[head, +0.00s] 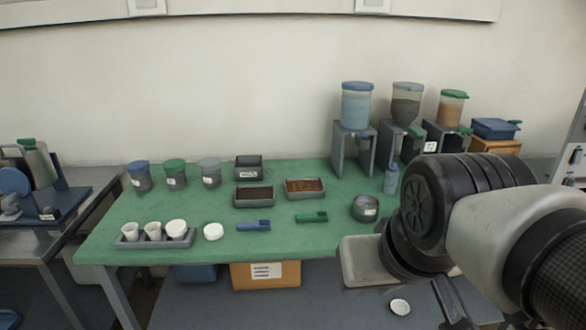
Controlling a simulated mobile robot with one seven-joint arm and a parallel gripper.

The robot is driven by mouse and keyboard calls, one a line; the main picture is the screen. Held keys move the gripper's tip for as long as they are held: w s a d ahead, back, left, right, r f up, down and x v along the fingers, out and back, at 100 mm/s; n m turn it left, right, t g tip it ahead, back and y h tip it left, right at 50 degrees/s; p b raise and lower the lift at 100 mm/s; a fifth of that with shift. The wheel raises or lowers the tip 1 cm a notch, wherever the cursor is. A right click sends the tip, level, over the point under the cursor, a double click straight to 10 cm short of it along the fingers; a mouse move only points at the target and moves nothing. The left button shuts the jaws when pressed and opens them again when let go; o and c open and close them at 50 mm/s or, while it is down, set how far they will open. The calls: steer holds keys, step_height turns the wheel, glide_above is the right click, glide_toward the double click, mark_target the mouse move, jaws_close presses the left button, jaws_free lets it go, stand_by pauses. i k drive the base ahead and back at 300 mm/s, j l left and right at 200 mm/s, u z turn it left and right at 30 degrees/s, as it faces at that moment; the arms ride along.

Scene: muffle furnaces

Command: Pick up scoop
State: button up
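Two scoops lie on the green table top (140,215). A blue scoop (253,226) lies near the front edge, right of a white round lid or dish (213,231). A green scoop (311,217) lies to its right, in front of a tray of brown material (305,187). My arm fills the right side of the head view, to the right of both scoops and apart from them. I cannot make out my gripper's fingertips.
Lidded jars (174,174) stand at the back left, white cups in a grey rack (128,242) at the front left. A dark-filled tray (254,197) lies behind the blue scoop. A grey pot (365,208) is right of the green scoop. Dispensers (355,135) stand at the back right.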

mark_target(317, 216)
steer(key=i, duration=1.15)
